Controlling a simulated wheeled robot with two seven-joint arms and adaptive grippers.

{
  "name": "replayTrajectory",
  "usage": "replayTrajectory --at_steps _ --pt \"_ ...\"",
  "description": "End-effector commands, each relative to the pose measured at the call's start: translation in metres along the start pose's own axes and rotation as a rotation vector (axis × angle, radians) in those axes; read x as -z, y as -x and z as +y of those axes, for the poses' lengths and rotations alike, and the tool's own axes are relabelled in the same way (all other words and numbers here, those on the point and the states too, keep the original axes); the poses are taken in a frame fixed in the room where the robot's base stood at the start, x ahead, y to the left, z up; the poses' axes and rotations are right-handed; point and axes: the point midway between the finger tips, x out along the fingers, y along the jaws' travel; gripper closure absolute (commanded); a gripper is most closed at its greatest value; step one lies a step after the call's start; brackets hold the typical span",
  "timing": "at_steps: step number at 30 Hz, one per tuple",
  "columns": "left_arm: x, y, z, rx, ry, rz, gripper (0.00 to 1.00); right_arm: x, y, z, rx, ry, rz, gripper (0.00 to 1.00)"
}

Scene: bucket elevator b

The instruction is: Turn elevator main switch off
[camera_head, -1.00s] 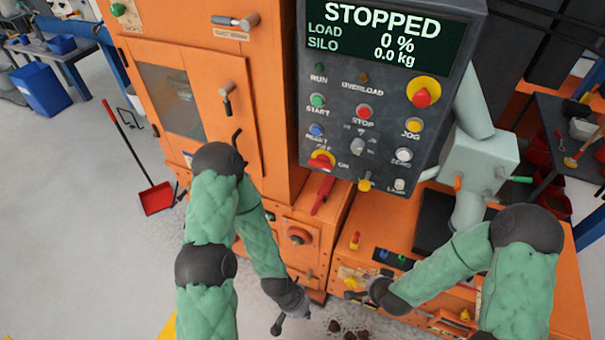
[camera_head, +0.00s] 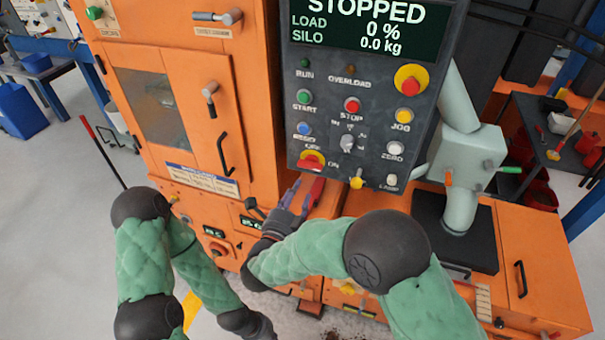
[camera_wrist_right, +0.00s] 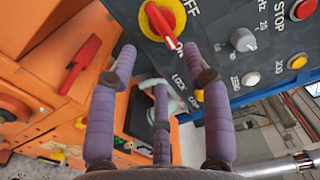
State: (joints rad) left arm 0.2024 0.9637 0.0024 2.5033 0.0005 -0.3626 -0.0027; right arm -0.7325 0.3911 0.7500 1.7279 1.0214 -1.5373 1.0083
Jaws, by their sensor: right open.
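The main switch (camera_head: 308,163) is a red handle on a yellow disc, low on the dark control panel (camera_head: 365,100). It also shows in the right wrist view (camera_wrist_right: 163,24), beside the word OFF. Its handle lies roughly sideways on the panel, with the end toward the ON side. My right gripper (camera_head: 298,190) is just below the panel's lower left edge. In the right wrist view its purple fingers (camera_wrist_right: 160,62) are spread and empty, with the handle beyond and above them, apparently not touching. My left arm reaches the bottom edge, where its gripper is cut off.
A second red lever (camera_wrist_right: 82,64) is on the orange machine (camera_head: 210,100) beside the fingers. The selector knob (camera_head: 348,143), yellow lock part (camera_head: 356,183) and stop button (camera_head: 352,105) are close to the switch. A grey-green post stands right of the panel.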

Motion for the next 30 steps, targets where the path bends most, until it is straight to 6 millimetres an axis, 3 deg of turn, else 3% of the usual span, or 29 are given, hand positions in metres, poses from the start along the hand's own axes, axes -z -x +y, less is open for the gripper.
replayTrajectory --at_steps 9,15,29,30 --pt "0.000 -0.010 -0.004 0.000 0.000 0.000 1.00 0.001 -0.057 0.003 -0.003 0.003 0.002 0.51" --pt "0.000 -0.014 -0.005 0.000 0.000 0.000 1.00 0.000 -0.082 0.002 -0.001 0.004 0.000 0.51" --pt "0.001 -0.015 -0.005 0.000 0.000 0.000 1.00 0.000 -0.093 0.001 -0.002 0.005 -0.002 0.51" --pt "0.001 -0.015 -0.005 0.000 0.000 0.000 1.00 0.000 -0.092 0.001 -0.002 0.005 -0.002 0.62"
